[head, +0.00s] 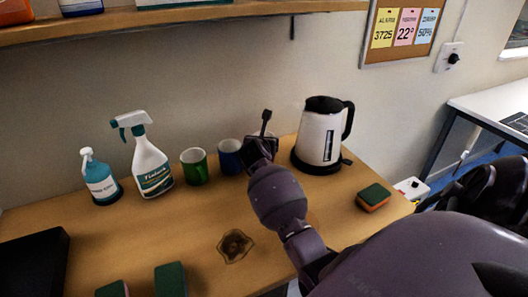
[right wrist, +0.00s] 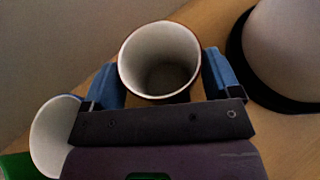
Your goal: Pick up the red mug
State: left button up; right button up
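In the right wrist view, a mug with a pale inside and a dark reddish rim (right wrist: 160,60) stands between the two blue fingers of my right gripper (right wrist: 163,78). One finger is close to each side of the mug; whether they press on it I cannot tell. In the head view my right gripper (head: 263,135) hides most of this mug, and only a little of a pale rim shows behind it. My left gripper is in neither view.
A blue mug (head: 230,156) and a green mug (head: 195,167) stand left of my gripper. A white kettle (head: 319,138) stands close on its right. A spray bottle (head: 151,165), a pump bottle (head: 101,182) and sponges (head: 373,197) are also on the wooden table, which has a brown stain (head: 235,246).

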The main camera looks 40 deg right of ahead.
jog(key=shift+c, duration=0.9)
jog(key=shift+r, duration=0.1)
